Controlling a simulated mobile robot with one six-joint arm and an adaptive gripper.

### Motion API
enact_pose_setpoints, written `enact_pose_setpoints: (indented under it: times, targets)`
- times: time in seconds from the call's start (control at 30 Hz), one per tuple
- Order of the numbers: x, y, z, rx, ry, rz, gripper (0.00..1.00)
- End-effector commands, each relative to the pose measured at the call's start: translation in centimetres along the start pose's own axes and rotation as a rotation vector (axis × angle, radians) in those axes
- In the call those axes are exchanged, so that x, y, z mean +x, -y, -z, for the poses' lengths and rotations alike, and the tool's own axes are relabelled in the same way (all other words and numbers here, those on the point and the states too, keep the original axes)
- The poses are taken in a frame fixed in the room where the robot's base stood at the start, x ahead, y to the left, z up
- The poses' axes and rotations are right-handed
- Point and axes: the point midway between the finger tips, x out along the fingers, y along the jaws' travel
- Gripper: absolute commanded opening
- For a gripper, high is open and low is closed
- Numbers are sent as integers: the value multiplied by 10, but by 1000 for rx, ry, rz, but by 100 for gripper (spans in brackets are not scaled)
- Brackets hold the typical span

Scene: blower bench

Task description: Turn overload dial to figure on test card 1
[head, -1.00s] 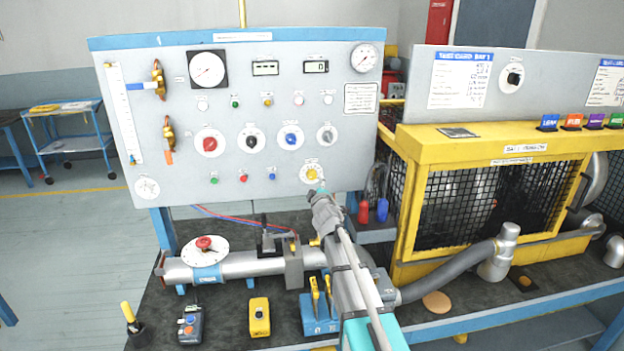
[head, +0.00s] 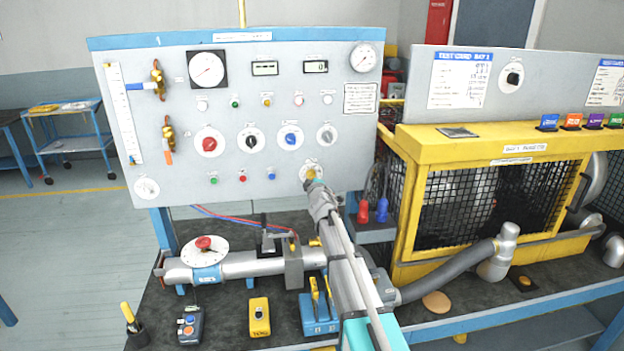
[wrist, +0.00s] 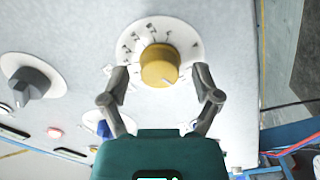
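The yellow dial (head: 311,172) sits on a white printed scale at the lower right of the grey panel. It also shows large in the wrist view (wrist: 159,66), with figures around its upper left too small and tilted to read surely. My gripper (wrist: 163,74) is open, one finger to each side of the yellow knob, with gaps on both sides. In the head view my gripper (head: 316,187) is right at the dial and covers its lower part. The test card for bay 1 (head: 461,80) hangs on the grey board at right; its writing is too small to read.
Red, black, blue and grey knobs (head: 290,139) sit above the dial, and small buttons (head: 271,174) to its left. A yellow mesh cage (head: 480,205) stands close at right. A silver pipe (head: 245,264) and blue valve block (head: 318,312) lie below.

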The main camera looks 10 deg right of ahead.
Motion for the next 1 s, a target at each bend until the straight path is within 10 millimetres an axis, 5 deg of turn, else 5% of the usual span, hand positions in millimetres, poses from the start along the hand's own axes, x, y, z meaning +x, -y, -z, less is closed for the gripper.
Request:
enact_pose_setpoints:
  times: [0.03, 0.4, 1.0]
  targets:
    - [0, 0, 0, 0, 0, 0, 65]
    - [0, 2, 3, 26, -1, 2, 1]
    - [0, 0, 1, 169, -2, 0, 1]
